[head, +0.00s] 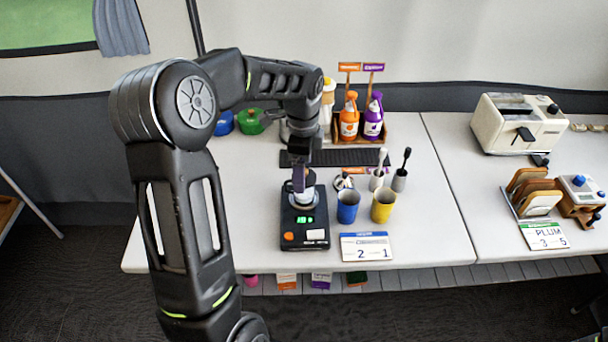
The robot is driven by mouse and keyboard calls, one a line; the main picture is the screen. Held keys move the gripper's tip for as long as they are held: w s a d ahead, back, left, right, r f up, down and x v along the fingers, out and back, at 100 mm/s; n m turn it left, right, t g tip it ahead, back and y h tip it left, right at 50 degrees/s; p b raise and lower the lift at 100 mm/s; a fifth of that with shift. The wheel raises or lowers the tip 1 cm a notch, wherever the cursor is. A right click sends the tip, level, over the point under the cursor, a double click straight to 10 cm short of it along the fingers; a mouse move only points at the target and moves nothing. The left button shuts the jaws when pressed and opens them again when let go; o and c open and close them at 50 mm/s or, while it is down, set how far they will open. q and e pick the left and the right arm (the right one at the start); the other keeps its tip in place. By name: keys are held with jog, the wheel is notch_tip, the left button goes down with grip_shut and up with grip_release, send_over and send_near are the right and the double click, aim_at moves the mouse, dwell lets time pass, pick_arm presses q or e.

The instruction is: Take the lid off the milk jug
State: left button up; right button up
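A small silver vessel (304,199), which looks like the milk jug, stands on a black scale (304,232) with a lit green display. My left arm reaches in over the table, and my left gripper (303,182) points down right at the top of this vessel. The gripper hides most of the vessel's top, so I cannot make out the lid or tell whether the fingers are closed on it. My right gripper is not in view.
Blue (347,207) and yellow (383,206) cups stand right of the scale, before two brushes. Orange (349,118) and purple (373,118) bottles stand in a rack behind. A toaster (518,122) and a board rack (541,203) are at right. The table's front left is clear.

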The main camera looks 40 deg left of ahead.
pick_arm(q)
jog(key=c, duration=1.4)
notch_tip(320, 180, up, 10)
jog(key=shift+r+b, duration=0.1)
jog(key=shift+b, duration=0.2)
dwell(0.4)
